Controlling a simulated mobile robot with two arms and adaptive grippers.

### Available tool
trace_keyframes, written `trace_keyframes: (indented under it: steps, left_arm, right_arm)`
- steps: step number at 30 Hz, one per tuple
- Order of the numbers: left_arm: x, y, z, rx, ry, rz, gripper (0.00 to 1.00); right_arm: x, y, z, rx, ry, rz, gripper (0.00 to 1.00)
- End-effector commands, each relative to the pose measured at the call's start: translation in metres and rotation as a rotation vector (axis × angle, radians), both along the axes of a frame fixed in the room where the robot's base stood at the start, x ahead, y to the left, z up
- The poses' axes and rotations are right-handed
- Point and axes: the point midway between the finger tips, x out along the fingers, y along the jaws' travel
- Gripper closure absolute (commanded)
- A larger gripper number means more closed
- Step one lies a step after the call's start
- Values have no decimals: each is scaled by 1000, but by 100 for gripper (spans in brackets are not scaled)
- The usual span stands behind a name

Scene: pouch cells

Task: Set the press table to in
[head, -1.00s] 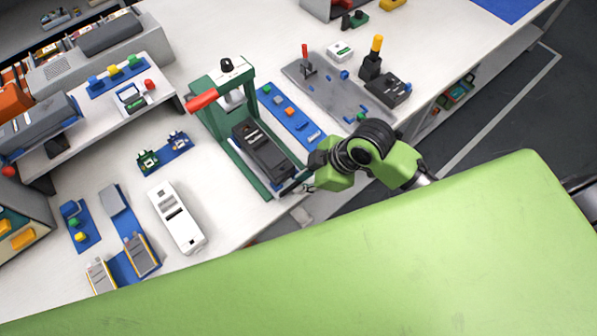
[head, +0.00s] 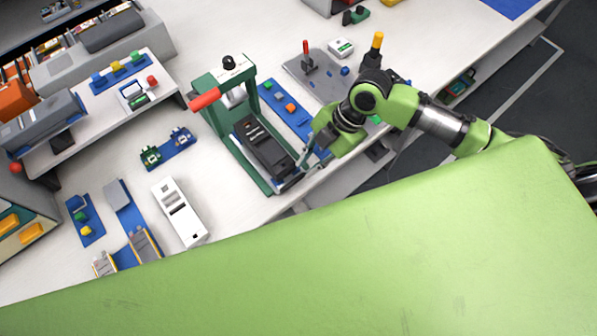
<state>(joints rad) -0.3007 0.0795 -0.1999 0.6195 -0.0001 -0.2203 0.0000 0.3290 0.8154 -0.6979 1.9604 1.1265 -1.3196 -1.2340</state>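The press (head: 213,88) is a green frame with a red handle (head: 205,98) and a black knob on top. Its dark press table (head: 262,147) lies low on the base and sticks out from under the frame toward the front edge of the bench. My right gripper (head: 308,158) is at the front right end of the press table, very close to it; I cannot tell whether they touch. Its fingers are small and partly hidden, so their opening is unclear. My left gripper is not in view.
A blue strip with small blocks (head: 285,105) lies right of the press, partly behind my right arm. A grey plate (head: 300,72) with a red-tipped lever lies beyond it. A white device (head: 180,212) lies left of the press. The bench front edge is close.

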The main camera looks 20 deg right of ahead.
Motion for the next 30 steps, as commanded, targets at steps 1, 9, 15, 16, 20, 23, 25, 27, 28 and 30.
trace_keyframes:
  steps: [1,9,15,16,20,23,25,27,28,30]
  left_arm:
    - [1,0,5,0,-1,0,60]
    - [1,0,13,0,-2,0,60]
    - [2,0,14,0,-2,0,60]
    - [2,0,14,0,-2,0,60]
    - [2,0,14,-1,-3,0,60]
    - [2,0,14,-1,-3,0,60]
    - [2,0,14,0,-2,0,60]
    - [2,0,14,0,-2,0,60]
    - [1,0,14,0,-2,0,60]
    - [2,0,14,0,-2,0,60]
  right_arm:
    - [-1,6,-8,4,5,0,84]
    - [1,23,-46,2,2,-1,84]
    - [2,27,-57,0,-1,0,84]
    - [2,27,-57,0,-1,0,84]
    - [2,27,-57,-1,-1,-1,84]
    - [2,27,-57,-1,-1,-1,89]
    - [2,27,-57,-1,-1,-1,100]
    - [2,26,-57,-1,-1,-1,100]
    - [2,26,-57,-1,-1,-1,100]
    - [2,27,-57,-1,-1,-1,100]
